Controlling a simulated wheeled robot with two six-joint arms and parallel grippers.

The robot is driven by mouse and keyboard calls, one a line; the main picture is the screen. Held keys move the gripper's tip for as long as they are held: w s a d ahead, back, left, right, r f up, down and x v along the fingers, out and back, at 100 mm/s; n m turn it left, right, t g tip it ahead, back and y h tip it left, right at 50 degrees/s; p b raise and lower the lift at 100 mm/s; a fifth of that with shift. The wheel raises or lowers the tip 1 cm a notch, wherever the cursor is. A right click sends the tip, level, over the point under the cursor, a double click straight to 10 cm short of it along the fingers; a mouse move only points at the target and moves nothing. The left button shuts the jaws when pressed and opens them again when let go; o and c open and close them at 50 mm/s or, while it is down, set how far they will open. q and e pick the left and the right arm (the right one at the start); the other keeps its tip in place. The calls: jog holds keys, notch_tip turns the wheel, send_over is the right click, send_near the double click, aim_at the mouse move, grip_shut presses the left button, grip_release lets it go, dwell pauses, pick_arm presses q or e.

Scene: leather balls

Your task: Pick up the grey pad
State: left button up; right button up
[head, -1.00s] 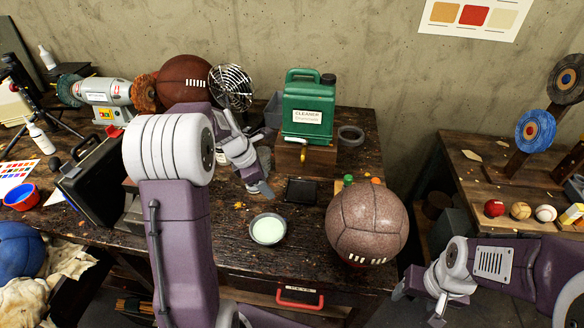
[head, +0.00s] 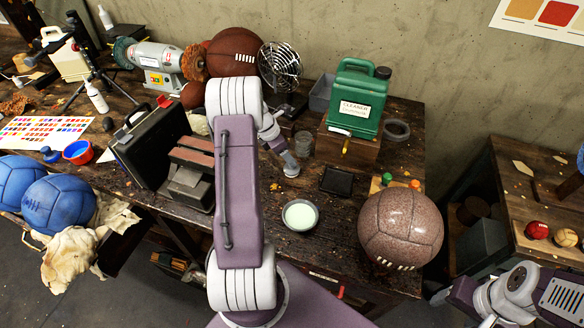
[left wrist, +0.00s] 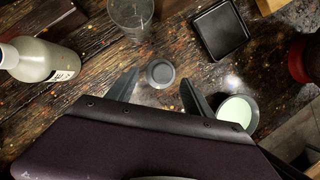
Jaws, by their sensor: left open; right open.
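A small round grey pad (left wrist: 160,73) lies on the dark wooden bench in the left wrist view. My left gripper (left wrist: 158,90) is open, its two fingers on either side of the pad in the picture. I cannot tell how high the fingers are above the bench. In the head view the left gripper (head: 290,167) is partly hidden by my own arm, and I cannot make out the pad there. My right gripper (head: 458,308) is open and empty at the lower right, cut by the frame edge, away from the pad.
A black square tray (head: 337,181) and a bowl of pale liquid (head: 300,215) lie near the left gripper. A glass jar (left wrist: 131,12) and a bottle (left wrist: 38,60) stand close by. A brown ball (head: 400,228) sits at the bench's front right. A green cleaner jug (head: 357,98) stands behind.

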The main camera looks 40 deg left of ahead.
pick_arm(q)
jog(key=x, duration=0.4)
jog(key=shift+w+d+f, duration=0.1)
jog(key=shift+d+f, duration=0.2)
jog(key=shift+d, duration=0.05)
jog(key=shift+w+f, duration=0.1)
jog(key=shift+f, duration=0.1)
jog(key=shift+r, duration=0.1)
grip_shut()
